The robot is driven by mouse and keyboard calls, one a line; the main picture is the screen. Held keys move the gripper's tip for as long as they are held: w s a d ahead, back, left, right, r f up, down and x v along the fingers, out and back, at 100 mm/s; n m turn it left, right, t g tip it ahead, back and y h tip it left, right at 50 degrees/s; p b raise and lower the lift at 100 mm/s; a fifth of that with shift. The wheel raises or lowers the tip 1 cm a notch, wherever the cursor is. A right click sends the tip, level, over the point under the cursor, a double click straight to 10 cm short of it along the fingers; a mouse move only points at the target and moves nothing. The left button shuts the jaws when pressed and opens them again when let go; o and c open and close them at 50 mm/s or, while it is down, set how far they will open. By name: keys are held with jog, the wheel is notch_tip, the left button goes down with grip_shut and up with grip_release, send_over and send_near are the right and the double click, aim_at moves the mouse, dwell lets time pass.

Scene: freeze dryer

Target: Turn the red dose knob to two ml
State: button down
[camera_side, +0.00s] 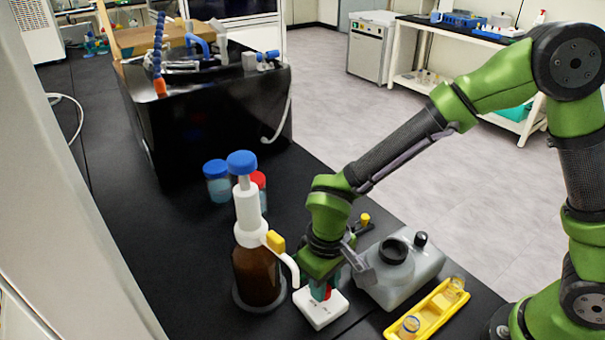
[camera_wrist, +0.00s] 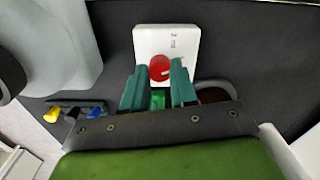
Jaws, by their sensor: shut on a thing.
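The red dose knob (camera_wrist: 160,68) sits on a white block (camera_wrist: 178,38) with small dark markings, seen from above in the wrist view. My gripper (camera_wrist: 159,82) has its teal fingers on either side of the knob and is shut on it. In the side view my gripper (camera_side: 322,289) points down over the white block (camera_side: 321,311), and only a little red of the knob (camera_side: 328,292) shows between the fingers. The small markings are too blurred to read the setting.
A brown dispenser bottle (camera_side: 257,272) with a white pump stands close left of the block. A grey canister (camera_side: 402,272) and a yellow tray (camera_side: 434,310) with small vials stand to the right. Blue-capped (camera_side: 217,185) and red-capped jars are behind the bottle.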

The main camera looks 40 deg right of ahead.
jog(key=n, duration=0.4)
jog(key=shift+n, duration=1.8)
jog(key=c, duration=0.9)
grip_release()
notch_tip(320, 180, up, 17)
jog(key=shift+f, duration=0.1)
